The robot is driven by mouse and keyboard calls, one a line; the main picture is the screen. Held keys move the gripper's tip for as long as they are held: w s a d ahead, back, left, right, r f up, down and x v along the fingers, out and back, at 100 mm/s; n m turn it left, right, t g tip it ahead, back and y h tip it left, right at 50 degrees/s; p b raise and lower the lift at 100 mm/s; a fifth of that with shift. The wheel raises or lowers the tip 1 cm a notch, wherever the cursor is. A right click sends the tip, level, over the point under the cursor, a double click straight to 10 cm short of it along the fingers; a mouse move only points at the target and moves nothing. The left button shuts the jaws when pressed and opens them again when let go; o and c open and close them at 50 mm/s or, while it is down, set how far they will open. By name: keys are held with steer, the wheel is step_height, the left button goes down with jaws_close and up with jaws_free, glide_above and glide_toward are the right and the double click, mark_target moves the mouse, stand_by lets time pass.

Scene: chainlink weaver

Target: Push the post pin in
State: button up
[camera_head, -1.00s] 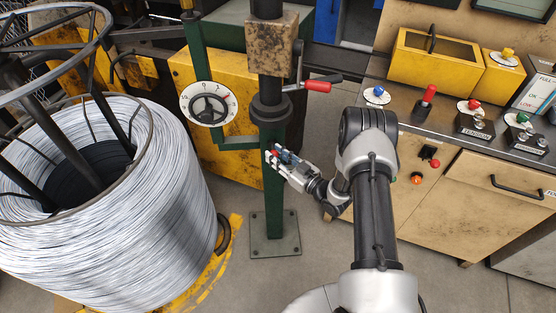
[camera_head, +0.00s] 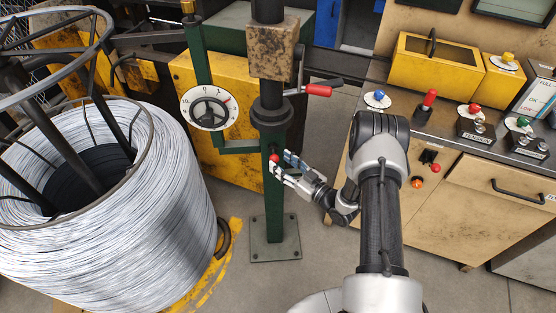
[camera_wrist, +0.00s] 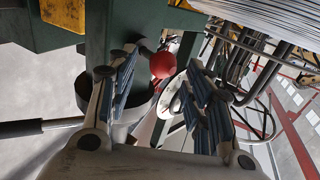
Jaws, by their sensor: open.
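The post pin shows as a red ball knob (camera_head: 274,158) on the green post (camera_head: 273,205), below the black collar. In the wrist view the red knob (camera_wrist: 162,65) lies between the two fingertips, closer to the left finger. My gripper (camera_head: 284,166) is beside the post, at the knob's right in the head view. Its fingers are spread open in the wrist view (camera_wrist: 163,72), with nothing held. I cannot tell whether a finger touches the knob.
A crank with a red handle (camera_head: 319,90) juts from the post above my gripper. A white dial (camera_head: 209,109) is behind left. A large wire coil (camera_head: 110,230) stands at left. The control bench (camera_head: 450,150) is at right. Floor is free around the post's base plate (camera_head: 275,248).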

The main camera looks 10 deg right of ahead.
steer(key=v, duration=0.9)
steer(key=shift+d, duration=0.1)
